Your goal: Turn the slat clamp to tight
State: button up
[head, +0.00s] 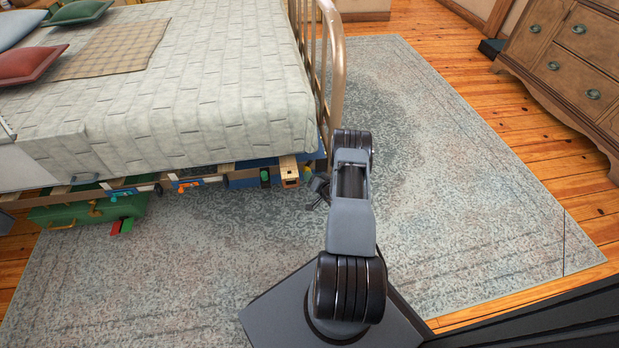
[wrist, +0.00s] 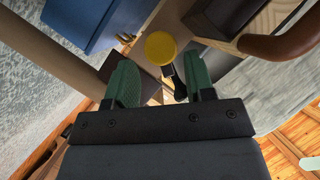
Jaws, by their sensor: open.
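A round yellow knob (wrist: 160,48) shows in the wrist view, just beyond and between the fingers. It may belong to the slat clamp; its setting cannot be read. My gripper (wrist: 161,82) has green-padded fingers standing apart, with nothing visibly held between them. In the head view my gripper (head: 318,187) is beside the near corner of the bed, right of a wooden block (head: 290,171) at the bed's lower edge. An orange fitting (head: 187,185) and a small green fitting (head: 265,176) show along that edge. I cannot match the knob to a part in the head view.
The bed (head: 200,85) has a metal footboard (head: 336,60) close to my arm. A blue box (wrist: 92,22) is near the fingers at upper left in the wrist view. A green case (head: 85,210) lies under the bed. The rug (head: 470,190) has free room on the right.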

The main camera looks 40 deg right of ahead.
aim_at(308, 168)
jog(key=shift+b+x, duration=0.35)
jog(key=shift+x, duration=1.1)
jog(key=c, duration=0.6)
